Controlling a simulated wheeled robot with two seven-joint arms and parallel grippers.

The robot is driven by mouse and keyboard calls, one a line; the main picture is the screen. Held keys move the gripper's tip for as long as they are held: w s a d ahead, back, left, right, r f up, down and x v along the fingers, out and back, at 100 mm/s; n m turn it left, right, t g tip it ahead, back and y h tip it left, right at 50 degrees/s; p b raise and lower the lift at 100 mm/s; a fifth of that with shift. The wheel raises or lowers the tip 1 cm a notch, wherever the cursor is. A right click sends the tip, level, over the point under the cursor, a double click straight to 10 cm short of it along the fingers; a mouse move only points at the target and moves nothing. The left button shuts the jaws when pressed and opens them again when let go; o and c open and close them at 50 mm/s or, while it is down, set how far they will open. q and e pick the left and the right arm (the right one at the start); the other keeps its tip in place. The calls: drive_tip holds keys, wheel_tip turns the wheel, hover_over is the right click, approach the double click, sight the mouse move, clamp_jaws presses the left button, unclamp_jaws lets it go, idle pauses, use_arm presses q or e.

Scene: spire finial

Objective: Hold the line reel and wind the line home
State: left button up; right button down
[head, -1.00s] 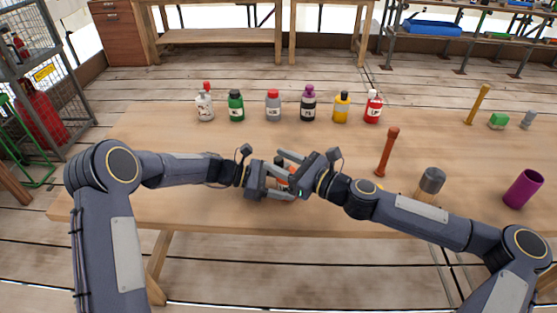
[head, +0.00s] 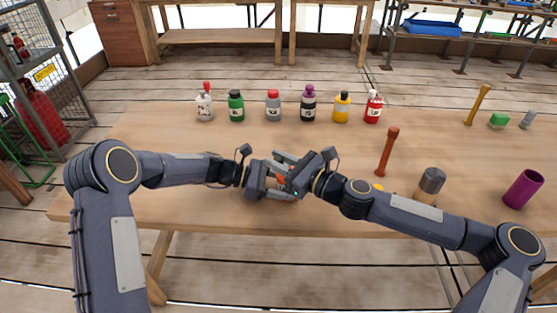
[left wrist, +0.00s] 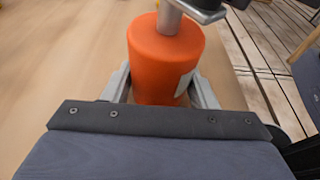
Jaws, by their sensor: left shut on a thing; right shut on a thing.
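The line reel (left wrist: 165,60) is an orange drum with a pale label patch, seen large in the left wrist view. In the head view only a bit of orange (head: 282,181) shows between my grippers. My left gripper (left wrist: 160,88) is shut around the drum, a finger on each side; in the head view it is left of the reel. A grey post (left wrist: 169,18) rises from the drum's top. My right gripper (head: 290,176) is over the reel, shut on a part at its top, probably the crank; its fingers hide the exact grip.
Several bottles (head: 273,106) stand in a row at the back of the wooden table (head: 160,135). A brown-red rod (head: 388,152), a grey-topped cylinder (head: 431,184) and a purple cup (head: 523,189) stand to the right, near my right arm. The table's left part is clear.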

drive_tip(key=shift+a, duration=0.15)
drive_tip(key=m+t+h, duration=0.2)
drive_tip(key=t+h, duration=0.1)
drive_tip(key=m+t+h, duration=0.1)
drive_tip(key=shift+w+a+m+t, duration=0.2)
drive_tip(key=shift+a+m+t, duration=0.1)
drive_tip(key=shift+m+t, duration=0.1)
drive_tip(key=m+t+h, duration=0.1)
drive_tip(key=m+h, duration=0.1)
drive_tip(key=h, duration=0.1)
drive_tip(key=w+m+t+h, duration=0.1)
drive_tip(key=m+t+h, duration=0.1)
drive_tip(key=h, duration=0.1)
drive_tip(key=shift+h, duration=0.3)
drive_tip(key=shift+w+d+m+h, duration=0.15)
drive_tip(key=shift+w+m+h, duration=0.1)
drive_tip(key=shift+m+h, duration=1.3)
drive_tip(key=shift+w+d+m+h, duration=0.1)
drive_tip(key=shift+w+m+h, duration=0.15)
drive_tip(key=shift+m+h, duration=1.35)
drive_tip(key=shift+w+d+m+h, duration=0.2)
drive_tip(key=shift+m+h, duration=0.45)
drive_tip(key=shift+h, duration=1.8)
drive_tip(key=c, duration=1.3)
unclamp_jaws()
